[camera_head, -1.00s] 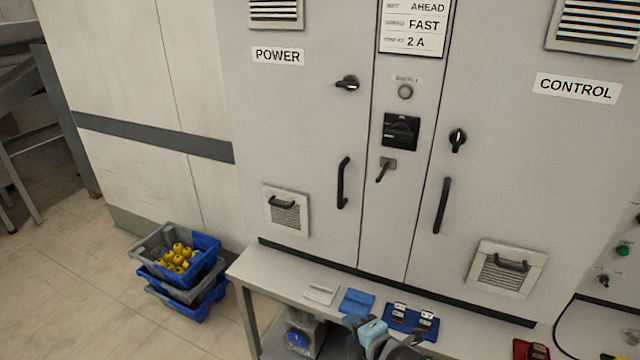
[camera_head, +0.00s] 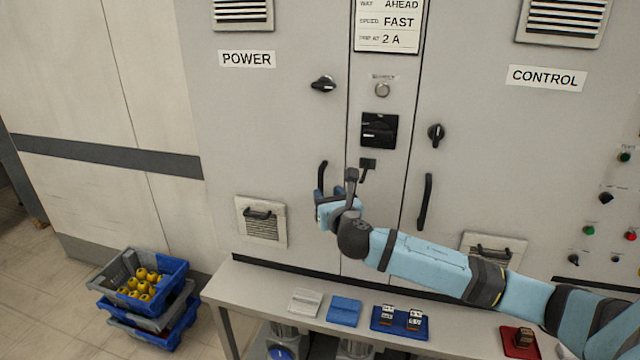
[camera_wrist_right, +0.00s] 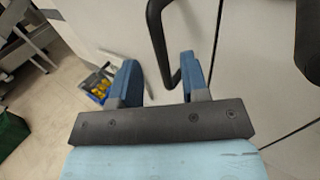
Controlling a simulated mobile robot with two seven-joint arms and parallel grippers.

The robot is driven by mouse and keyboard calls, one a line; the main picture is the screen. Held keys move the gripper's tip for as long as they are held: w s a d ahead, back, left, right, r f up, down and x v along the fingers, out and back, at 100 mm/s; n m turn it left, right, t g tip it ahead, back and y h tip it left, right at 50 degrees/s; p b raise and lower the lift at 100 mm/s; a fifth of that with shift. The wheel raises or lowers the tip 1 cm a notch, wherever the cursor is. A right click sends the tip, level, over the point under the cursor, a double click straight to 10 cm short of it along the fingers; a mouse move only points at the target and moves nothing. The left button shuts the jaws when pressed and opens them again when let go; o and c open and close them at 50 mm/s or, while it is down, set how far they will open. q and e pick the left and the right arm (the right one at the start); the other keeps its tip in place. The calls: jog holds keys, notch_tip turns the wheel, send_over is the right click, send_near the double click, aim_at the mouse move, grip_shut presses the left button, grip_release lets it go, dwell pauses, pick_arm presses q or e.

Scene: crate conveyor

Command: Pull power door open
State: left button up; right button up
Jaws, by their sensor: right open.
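The power door (camera_head: 270,130) is a light grey cabinet panel under the POWER label, and it looks closed. Its black bar handle (camera_head: 322,176) is upright near the door's right edge. A dark rotary latch (camera_head: 323,84) sits above it, turned roughly sideways. My right gripper (camera_head: 320,202) is at the handle's lower part in the head view. In the right wrist view the open blue fingers (camera_wrist_right: 158,80) have the black handle (camera_wrist_right: 158,40) between them, closer to the right finger; whether they touch I cannot tell. My left gripper is not in view.
A bench (camera_head: 255,290) along the cabinet's foot holds a blue cloth-like item (camera_head: 344,311), a blue tray (camera_head: 376,328) and a red block holder (camera_head: 517,344). Stacked crates (camera_head: 118,272) with yellow items stand on the floor at left. The control door (camera_head: 480,130) is at right.

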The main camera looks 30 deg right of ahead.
aim_at(322, 186)
jog(key=x, duration=0.6)
jog(key=shift+s, duration=0.1)
grip_shut()
